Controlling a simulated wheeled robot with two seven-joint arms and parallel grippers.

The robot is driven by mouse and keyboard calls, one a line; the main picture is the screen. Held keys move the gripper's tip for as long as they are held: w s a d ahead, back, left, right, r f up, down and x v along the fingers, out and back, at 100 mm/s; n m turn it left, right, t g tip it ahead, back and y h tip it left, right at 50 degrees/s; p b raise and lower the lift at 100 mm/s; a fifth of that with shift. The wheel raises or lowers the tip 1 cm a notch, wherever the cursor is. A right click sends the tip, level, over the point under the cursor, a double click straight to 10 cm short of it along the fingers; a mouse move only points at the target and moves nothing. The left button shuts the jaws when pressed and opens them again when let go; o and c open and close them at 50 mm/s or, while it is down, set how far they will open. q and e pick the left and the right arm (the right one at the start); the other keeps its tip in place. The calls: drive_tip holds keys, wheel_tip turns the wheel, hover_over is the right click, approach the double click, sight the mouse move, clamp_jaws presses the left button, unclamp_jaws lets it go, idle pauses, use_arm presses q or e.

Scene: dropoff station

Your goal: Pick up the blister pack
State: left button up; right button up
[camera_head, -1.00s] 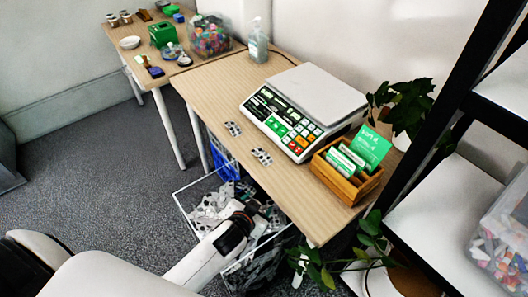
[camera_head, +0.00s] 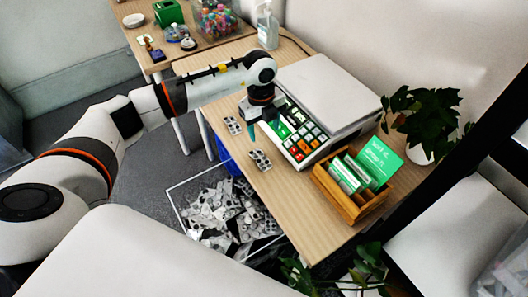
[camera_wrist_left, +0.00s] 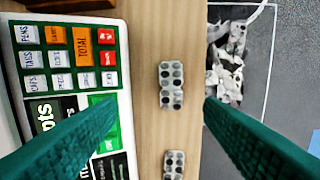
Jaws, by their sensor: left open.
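Two small silver blister packs lie flat on the wooden table between the scale and the front edge. One blister pack (camera_head: 260,160) is nearer the wooden card box and shows at the middle of the left wrist view (camera_wrist_left: 171,84). The other blister pack (camera_head: 233,125) lies farther back, at the bottom of the left wrist view (camera_wrist_left: 174,164). My left gripper (camera_head: 256,128) is above the table beside the scale. Its two green fingers (camera_wrist_left: 160,118) are wide apart and empty, with the packs between them in the wrist view. My right gripper is not in view.
The scale (camera_head: 325,85) stands close beside my left gripper. A wooden box (camera_head: 350,205) with green cards is at the table's right end. A wire crate (camera_head: 182,212) full of silver packs is below the front edge. A sanitizer bottle (camera_head: 267,28) stands behind.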

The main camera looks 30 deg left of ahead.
use_arm(q)
drive_tip(key=a+f+y, duration=0.1)
drive_tip(key=a, duration=0.1)
drive_tip(key=p, duration=0.1)
hover_over(260, 156)
drive_tip(key=f, duration=0.5)
drive_tip(key=shift+w+a, duration=0.2)
drive_tip(key=shift+w, duration=0.2)
drive_tip(key=shift+s+f, duration=0.15)
drive_tip(key=shift+f, duration=0.35)
drive_tip(key=f, duration=0.1)
drive_tip(key=f+p, duration=0.1)
drive_tip(key=f, duration=0.1)
drive_tip(key=shift+s+d+f, duration=0.15)
drive_tip(key=shift+s+f, duration=0.15)
drive_tip(key=shift+s, duration=0.05)
drive_tip(key=shift+w+f, duration=0.1)
drive_tip(key=shift+f, duration=0.3)
drive_tip(key=shift+c, duration=0.3)
drive_tip(key=c, duration=1)
drive_tip(key=shift+c, duration=0.2)
